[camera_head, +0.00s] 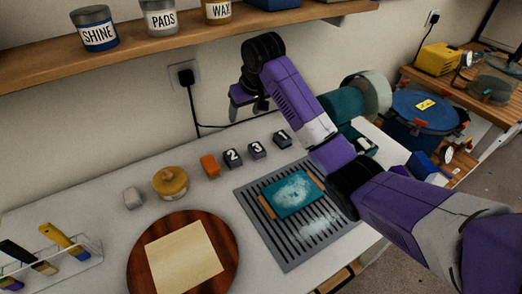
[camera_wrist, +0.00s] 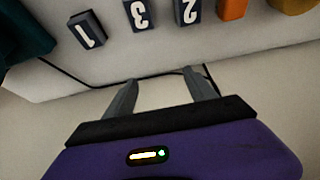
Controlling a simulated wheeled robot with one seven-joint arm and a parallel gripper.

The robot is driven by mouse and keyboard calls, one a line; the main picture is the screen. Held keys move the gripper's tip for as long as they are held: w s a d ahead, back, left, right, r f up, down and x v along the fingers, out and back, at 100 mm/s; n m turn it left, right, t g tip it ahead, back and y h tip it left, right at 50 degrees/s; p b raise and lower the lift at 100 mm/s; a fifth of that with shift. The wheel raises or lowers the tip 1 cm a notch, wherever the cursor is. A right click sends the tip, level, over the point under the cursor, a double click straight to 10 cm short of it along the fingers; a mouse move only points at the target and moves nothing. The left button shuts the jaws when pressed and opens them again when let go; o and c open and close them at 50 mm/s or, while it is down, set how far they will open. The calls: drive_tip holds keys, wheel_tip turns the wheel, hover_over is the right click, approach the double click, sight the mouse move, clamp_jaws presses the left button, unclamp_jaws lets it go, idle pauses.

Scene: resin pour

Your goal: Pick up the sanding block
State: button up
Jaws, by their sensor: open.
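No block is labelled as the sanding block. A plain orange block (camera_head: 210,166) and a pale grey block (camera_head: 133,197) stand on the white bench, either side of a round wooden-topped jar (camera_head: 170,182); I cannot tell which of the two it is. The orange block also shows at the top of the wrist view (camera_wrist: 232,8); the pale grey block does not. My gripper (camera_head: 248,100) is raised near the wall, above and behind the row of blocks. In the wrist view its fingers (camera_wrist: 159,82) are apart and empty.
Dark blocks marked 2 (camera_head: 232,158), 3 (camera_head: 257,150) and 1 (camera_head: 282,139) continue the row. A dusty teal board (camera_head: 292,193) lies on a slotted grille (camera_head: 279,245). A round wooden board (camera_head: 140,270), brush rack (camera_head: 75,262), wall cable and overhead shelf (camera_head: 130,62) are nearby.

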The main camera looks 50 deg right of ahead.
sight(257, 148)
drive_tip(key=s+f+g, duration=0.1)
drive_tip(key=s, duration=0.1)
drive_tip(key=s+f+g, duration=0.2)
drive_tip(key=s, duration=0.1)
drive_tip(key=shift+s+a+f+y, duration=0.1)
drive_tip(key=shift+s+a+y, duration=0.2)
drive_tip(key=shift+s+a, duration=0.1)
drive_tip(key=shift+s+f, duration=0.15)
drive_tip(key=shift+f, duration=0.1)
drive_tip(key=shift+w+d+f+p, duration=0.15)
drive_tip(key=shift+f+p, duration=0.1)
drive_tip(key=shift+f, duration=0.95)
drive_tip(key=shift+w+f+p, duration=0.1)
drive_tip(key=shift+f+p, duration=0.1)
drive_tip(key=shift+f, duration=1.05)
drive_tip(key=shift+w+d+f+p, duration=0.15)
drive_tip(key=shift+f+p, duration=0.1)
drive_tip(key=shift+f, duration=0.95)
drive_tip(key=shift+c, duration=0.3)
clamp_jaws()
